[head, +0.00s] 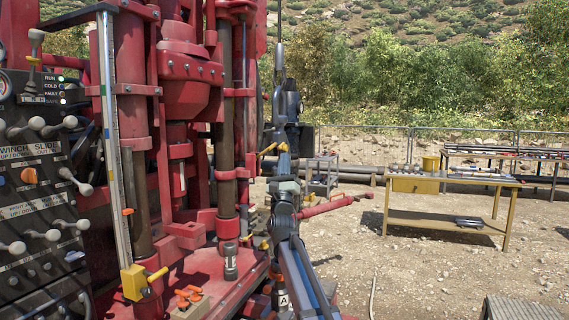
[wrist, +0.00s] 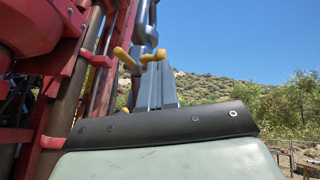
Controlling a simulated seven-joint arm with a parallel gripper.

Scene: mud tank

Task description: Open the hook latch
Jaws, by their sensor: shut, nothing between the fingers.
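My gripper (head: 284,158) points upward in the middle of the head view, right of the red drill mast. In the wrist view its grey fingers (wrist: 156,80) are together and hold nothing. A dark grey hook-like fitting (head: 288,103) hangs above the gripper; its lower part also shows in the wrist view (wrist: 140,50). Yellow, knob-ended pieces (wrist: 124,57) are beside and at the fingertips in the wrist view; one shows left of the gripper in the head view (head: 268,149). I cannot tell which part is the latch, or whether the fingers touch it.
The red mast (head: 185,75) and a black lever panel (head: 40,170) fill the left. A red bar (head: 330,206) sticks out right of my arm. A yellow table (head: 455,221) stands farther right on gravel. Open air lies right of the gripper.

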